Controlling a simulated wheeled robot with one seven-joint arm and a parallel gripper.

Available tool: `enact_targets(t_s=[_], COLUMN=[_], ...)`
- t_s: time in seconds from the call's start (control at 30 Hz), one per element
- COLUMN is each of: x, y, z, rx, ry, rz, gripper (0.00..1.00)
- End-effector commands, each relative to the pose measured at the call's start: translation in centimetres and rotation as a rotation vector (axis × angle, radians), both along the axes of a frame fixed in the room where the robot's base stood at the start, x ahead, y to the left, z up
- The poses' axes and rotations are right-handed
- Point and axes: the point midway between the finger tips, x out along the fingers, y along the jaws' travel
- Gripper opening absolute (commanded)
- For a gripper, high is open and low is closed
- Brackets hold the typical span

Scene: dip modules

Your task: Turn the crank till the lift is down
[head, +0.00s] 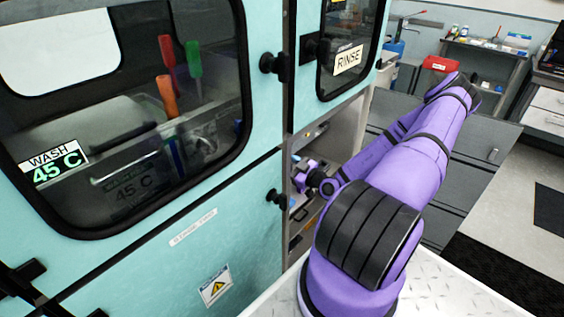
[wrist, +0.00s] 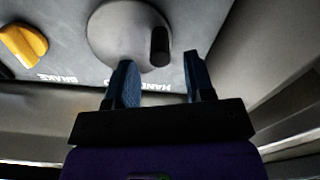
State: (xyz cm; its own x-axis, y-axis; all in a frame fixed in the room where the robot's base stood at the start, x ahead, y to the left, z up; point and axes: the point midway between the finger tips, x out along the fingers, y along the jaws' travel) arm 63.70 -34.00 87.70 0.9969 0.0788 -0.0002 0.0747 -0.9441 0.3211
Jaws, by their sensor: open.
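In the wrist view a round grey crank disc (wrist: 125,32) with a black handle knob (wrist: 160,46) is mounted on a grey panel. My gripper (wrist: 160,75) is open and empty. Its two blue fingers point toward the disc, with the knob a little ahead of the gap between them. I cannot tell whether a finger touches the disc. In the head view my gripper (head: 300,178) reaches into an open bay beside the teal cabinet, and the crank is hidden there. The lift cannot be made out in either view.
A yellow brake knob (wrist: 24,44) sits left of the crank on the same panel. The teal wash cabinet (head: 150,235) with black latch knobs (head: 273,64) stands close left of my arm. The RINSE window (head: 348,45) is above the bay. A bench with a red box (head: 440,64) stands farther back.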

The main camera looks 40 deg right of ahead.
Motion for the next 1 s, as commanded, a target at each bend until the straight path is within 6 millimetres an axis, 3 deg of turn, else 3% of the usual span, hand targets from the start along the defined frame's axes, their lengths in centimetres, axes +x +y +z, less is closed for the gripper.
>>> enact_targets(t_s=[0.2, 0.4, 1.0], x=[-3.9, -5.8, -6.1], y=[-0.3, -0.4, -0.4], z=[0.0, 0.0, 0.0], rx=[0.001, 0.0, 0.001], ry=[0.001, 0.001, 0.0], rz=[-0.003, 0.001, 0.001], gripper=[0.48, 0.48, 0.48])
